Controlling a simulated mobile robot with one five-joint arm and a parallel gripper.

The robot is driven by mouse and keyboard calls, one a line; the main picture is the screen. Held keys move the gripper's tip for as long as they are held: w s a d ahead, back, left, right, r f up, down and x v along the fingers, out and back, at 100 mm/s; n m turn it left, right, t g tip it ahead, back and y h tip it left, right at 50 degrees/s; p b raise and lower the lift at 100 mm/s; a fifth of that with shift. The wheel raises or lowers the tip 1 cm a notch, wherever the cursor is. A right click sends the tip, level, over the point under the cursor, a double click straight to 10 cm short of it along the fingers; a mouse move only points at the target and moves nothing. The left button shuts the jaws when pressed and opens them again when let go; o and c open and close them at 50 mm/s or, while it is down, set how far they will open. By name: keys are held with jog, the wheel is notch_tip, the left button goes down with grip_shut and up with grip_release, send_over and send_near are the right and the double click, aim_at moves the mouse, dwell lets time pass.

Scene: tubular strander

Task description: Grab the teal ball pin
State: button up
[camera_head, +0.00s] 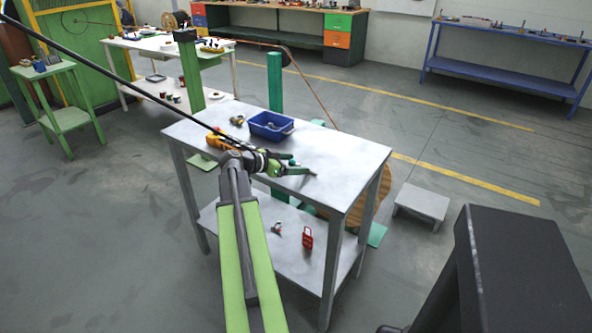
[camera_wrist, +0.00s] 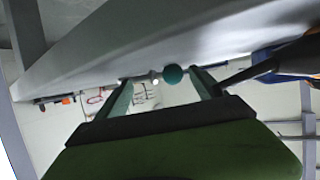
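The teal ball pin shows as a round teal ball (camera_wrist: 173,75) in the wrist view, between and a little beyond the two fingers of my gripper (camera_wrist: 163,88). The fingers are spread apart, and I see no contact with the ball. The rest of the pin is not clear. In the head view my gripper (camera_head: 298,164) is low over the top of the grey metal table (camera_head: 345,160). A small teal spot (camera_head: 291,162) shows between its fingers there.
A blue bin (camera_head: 270,125) stands on the table behind my gripper, with a yellow-orange item (camera_head: 216,141) to the left. A grey step (camera_head: 421,204) stands on the floor at right. The table's right part is clear.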

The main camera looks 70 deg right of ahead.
grip_shut()
dwell(0.3)
